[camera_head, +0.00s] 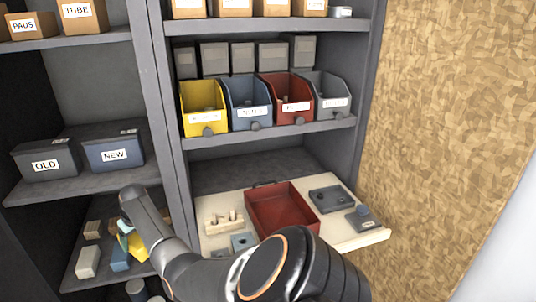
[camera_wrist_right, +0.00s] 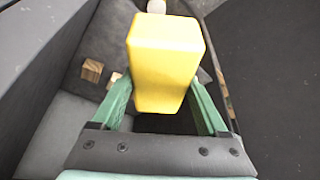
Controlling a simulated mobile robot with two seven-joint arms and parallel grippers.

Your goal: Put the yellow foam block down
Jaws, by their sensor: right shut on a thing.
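The yellow foam block (camera_wrist_right: 165,62) is held between the two green fingers of my right gripper (camera_wrist_right: 163,98) in the wrist view. In the head view the block (camera_head: 138,246) shows only in part, beside my dark wrist, in front of the lower left shelf. My right gripper (camera_head: 126,236) is mostly hidden there by my own arm. I cannot tell whether the block touches the shelf. My left gripper is in neither view.
The lower left shelf (camera_head: 75,270) holds a pale block (camera_head: 87,261), a blue block (camera_head: 120,259) and small wooden blocks (camera_head: 92,229). A post (camera_head: 165,120) separates it from the pull-out board (camera_head: 355,236) with a red tray (camera_head: 310,225). Bins OLD (camera_head: 45,160) and NEW (camera_head: 112,153) stand above.

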